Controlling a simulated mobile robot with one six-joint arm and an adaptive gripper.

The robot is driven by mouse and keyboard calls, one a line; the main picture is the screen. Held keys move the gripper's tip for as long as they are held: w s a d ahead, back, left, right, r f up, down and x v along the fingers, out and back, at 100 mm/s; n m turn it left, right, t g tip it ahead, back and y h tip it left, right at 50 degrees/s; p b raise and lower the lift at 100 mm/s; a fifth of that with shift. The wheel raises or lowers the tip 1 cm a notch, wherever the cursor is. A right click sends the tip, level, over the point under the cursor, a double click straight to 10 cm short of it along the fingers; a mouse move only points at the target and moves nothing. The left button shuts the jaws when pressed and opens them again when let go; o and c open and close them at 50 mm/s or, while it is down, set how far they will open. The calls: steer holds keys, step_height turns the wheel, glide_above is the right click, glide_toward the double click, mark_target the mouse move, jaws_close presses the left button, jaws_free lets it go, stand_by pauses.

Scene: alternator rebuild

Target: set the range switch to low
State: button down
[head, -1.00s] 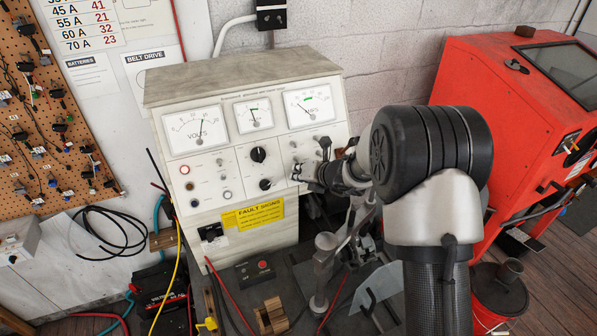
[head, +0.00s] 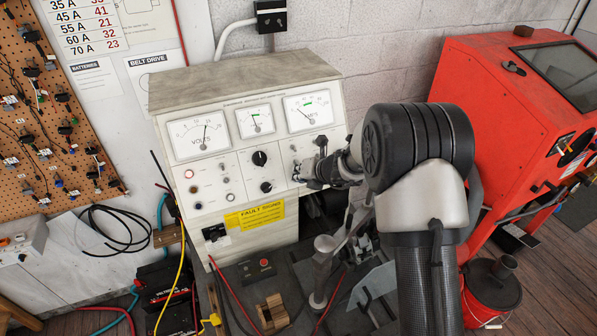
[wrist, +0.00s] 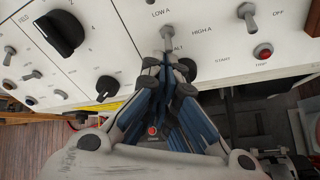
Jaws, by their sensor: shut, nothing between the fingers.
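The range switch (wrist: 167,38) is a small metal toggle on the cream panel in the wrist view. The labels LOW A and HIGH A stand above it and to its right; part of another label beside it is covered. My gripper (wrist: 172,66) is shut and empty, with its fingertips just below the toggle, very close to it. I cannot tell whether they touch, or which way the lever is set. In the head view my gripper (head: 303,172) is at the right part of the test bench (head: 235,205) front, and it hides the switch there.
A black rotary knob (wrist: 59,32), a smaller knob (wrist: 107,87) and more toggles sit left of the switch. Another toggle (wrist: 247,14) and a red button (wrist: 263,51) are to its right. A red cabinet (head: 480,120) stands right of the bench.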

steer(key=shift+r+p, duration=0.4)
steer(key=shift+p, duration=0.5)
steer(key=shift+w+r+p, duration=0.1)
steer(key=shift+r+p, duration=0.3)
steer(key=shift+r, duration=0.1)
steer(key=shift+r+p, duration=0.6)
steer(key=shift+r, duration=0.1)
steer(key=shift+r, duration=0.1)
step_height(320, 180, up, 10)
steer(key=d+p, duration=0.2)
steer(key=p, duration=0.6)
steer(key=shift+f, duration=0.2)
